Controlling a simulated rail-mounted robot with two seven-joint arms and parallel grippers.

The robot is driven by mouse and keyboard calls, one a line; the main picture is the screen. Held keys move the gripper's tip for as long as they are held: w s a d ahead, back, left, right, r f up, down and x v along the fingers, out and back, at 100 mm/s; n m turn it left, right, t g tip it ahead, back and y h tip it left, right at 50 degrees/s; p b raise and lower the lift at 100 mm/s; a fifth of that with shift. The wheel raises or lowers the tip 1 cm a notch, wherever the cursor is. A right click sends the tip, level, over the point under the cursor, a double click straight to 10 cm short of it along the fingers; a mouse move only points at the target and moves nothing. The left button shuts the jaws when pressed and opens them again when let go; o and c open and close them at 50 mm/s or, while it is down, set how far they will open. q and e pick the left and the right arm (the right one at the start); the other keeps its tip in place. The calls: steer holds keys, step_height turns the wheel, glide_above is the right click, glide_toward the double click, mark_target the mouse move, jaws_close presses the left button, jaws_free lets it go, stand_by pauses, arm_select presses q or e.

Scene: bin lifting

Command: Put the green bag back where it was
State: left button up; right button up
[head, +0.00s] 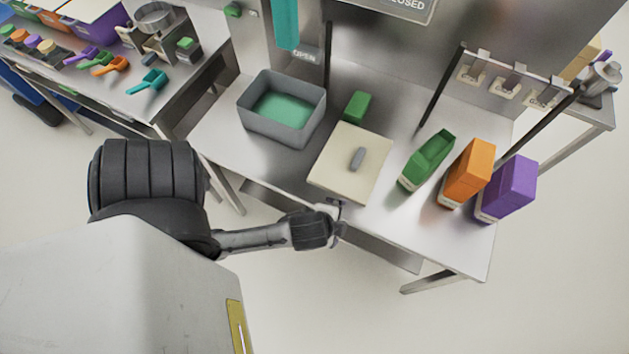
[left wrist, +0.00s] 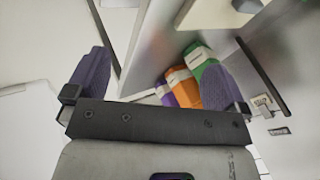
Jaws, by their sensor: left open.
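The green bag (head: 426,161) stands on the right part of the steel table, left of the orange bag (head: 468,172) and the purple bag (head: 507,188). Its top looks open and dark inside. In the left wrist view the green bag (left wrist: 201,57) shows some distance beyond the fingers, beside the orange bag (left wrist: 182,84). My left gripper (head: 338,217) is at the table's front edge by the cream lid, to the left of the green bag and apart from it. In the left wrist view its fingers (left wrist: 162,76) are spread and empty. My right gripper is not visible.
A grey bin (head: 256,123) with green contents stands at the table's left. The cream lid (head: 334,179) with a grey handle lies mid-table, and a small green block (head: 357,106) sits behind it. A rack (head: 508,84) with hooks stands behind the bags.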

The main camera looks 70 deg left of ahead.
arm_select(q)
steer(key=s+d+r+n+g+h, duration=0.1)
steer(key=s+d+n+g+h, duration=0.1)
steer(key=s, duration=0.4)
steer(key=d+n+h, duration=0.1)
steer(key=d+n, duration=0.1)
steer(key=shift+s+d+r+n, duration=0.2)
steer(key=shift+s+n, duration=0.2)
